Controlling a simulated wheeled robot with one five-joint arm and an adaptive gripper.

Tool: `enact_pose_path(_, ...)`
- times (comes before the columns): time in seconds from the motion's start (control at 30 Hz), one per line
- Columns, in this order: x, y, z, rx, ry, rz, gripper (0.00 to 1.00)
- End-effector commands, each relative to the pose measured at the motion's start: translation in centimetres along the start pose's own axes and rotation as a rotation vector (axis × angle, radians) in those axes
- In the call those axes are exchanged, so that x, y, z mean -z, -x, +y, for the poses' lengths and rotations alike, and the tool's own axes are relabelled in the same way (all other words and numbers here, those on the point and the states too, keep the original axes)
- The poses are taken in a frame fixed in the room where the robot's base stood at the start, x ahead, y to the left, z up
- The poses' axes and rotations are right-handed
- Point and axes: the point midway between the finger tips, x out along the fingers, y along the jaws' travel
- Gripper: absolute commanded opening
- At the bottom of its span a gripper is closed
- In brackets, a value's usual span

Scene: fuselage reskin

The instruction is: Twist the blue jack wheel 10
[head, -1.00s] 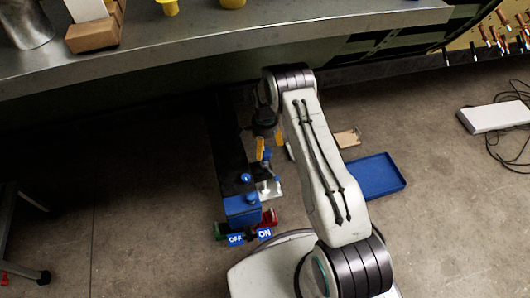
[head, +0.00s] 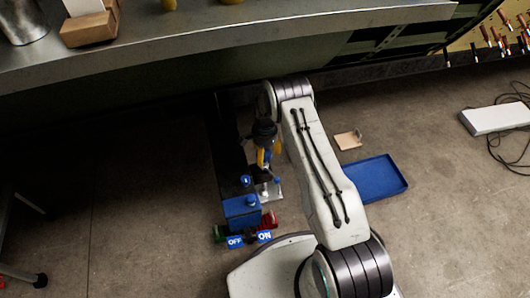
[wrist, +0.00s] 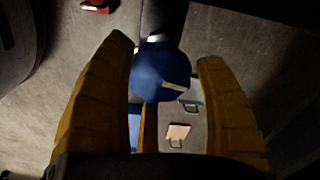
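The blue jack wheel (wrist: 160,72) is a round blue knob with a pale mark, below a dark shaft in the wrist view. The yellow fingers of my gripper (wrist: 166,55) stand on either side of it. The right finger is clear of it; the left finger is close, and I cannot tell if it touches. In the head view my gripper (head: 268,155) points down beside the dark beam. A bit of blue shows between its fingers, and the rest of the wheel is hidden there.
A blue box (head: 241,211) with ON and OFF labels sits in front of my gripper. A blue tray (head: 376,178) and a small wooden piece (head: 348,140) lie on the floor at right. The metal bench (head: 220,42) overhangs behind my arm.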

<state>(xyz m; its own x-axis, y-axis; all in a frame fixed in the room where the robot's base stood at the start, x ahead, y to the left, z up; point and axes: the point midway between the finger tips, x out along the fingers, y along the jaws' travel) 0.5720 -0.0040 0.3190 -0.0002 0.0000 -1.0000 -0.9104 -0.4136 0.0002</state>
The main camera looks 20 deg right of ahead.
Motion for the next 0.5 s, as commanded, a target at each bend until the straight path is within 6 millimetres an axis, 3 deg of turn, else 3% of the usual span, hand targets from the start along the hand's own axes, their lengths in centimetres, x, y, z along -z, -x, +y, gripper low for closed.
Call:
enact_pose_path(0.43, 0.11, 0.06, -0.11, 0.004, -0.001, 0.002, 0.24)
enact_pose_path(0.5, 0.13, 0.07, -0.13, 0.005, 0.0, 0.002, 0.24)
